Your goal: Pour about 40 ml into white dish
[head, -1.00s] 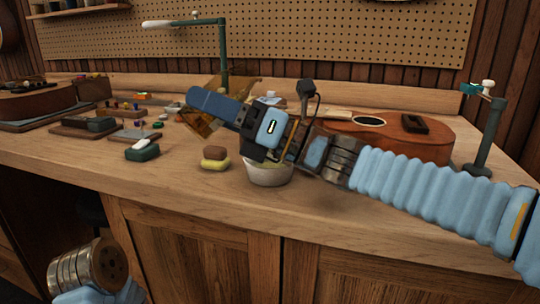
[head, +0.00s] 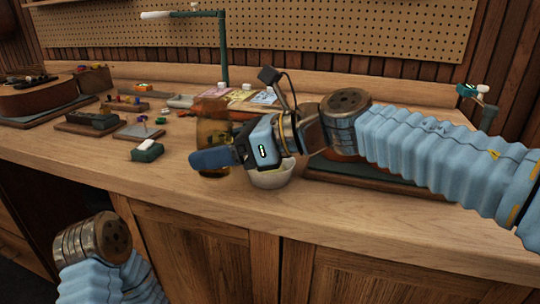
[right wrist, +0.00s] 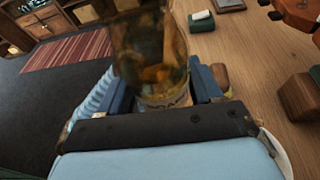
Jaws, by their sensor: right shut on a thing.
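My right gripper (head: 222,157) is shut on an amber see-through bottle (head: 210,129). The bottle looks about upright, to the left of the white dish. In the right wrist view the bottle (right wrist: 150,50) stands between the fingers, with amber contents and a partly hidden pale label. The white dish (head: 272,181) sits on the bench, partly hidden behind my right gripper, with something yellowish inside. A pale curved edge at the right of the right wrist view looks like its rim. My left gripper is out of view; only part of that arm shows at lower left.
A green block with a white top (head: 147,151) lies on the bench to the left. Several small tools and trays stand behind it. A green post (head: 223,50) rises at the back. A ukulele body is mostly hidden behind my right arm. The front left bench edge is clear.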

